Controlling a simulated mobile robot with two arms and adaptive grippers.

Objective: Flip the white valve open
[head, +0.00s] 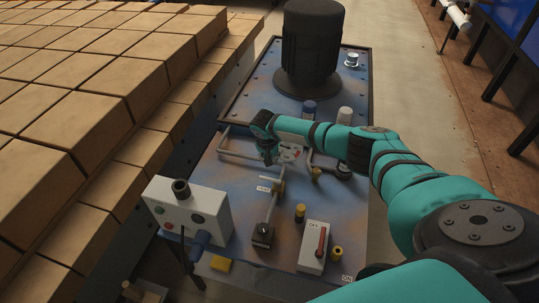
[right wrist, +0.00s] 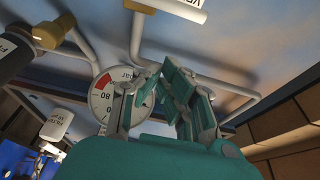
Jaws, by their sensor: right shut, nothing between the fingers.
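My right gripper (head: 267,153) reaches in from the right over the pipework of the blue panel (head: 225,168); its arm covers part of the pipes. In the right wrist view the gripper (right wrist: 160,74) is shut and empty, its fingertips close together. A round gauge with a red band (right wrist: 103,98) shows behind one finger. A white cylinder (head: 345,115) stands behind my forearm. I cannot tell for sure which part is the white valve. My left gripper is not in view.
A black motor (head: 312,45) stands at the back of the panel. A grey control box (head: 185,215), a white switch box with a red lever (head: 314,246) and yellow-black knobs stand toward the front. Stacked bricks (head: 80,90) border the left. Open floor lies to the right.

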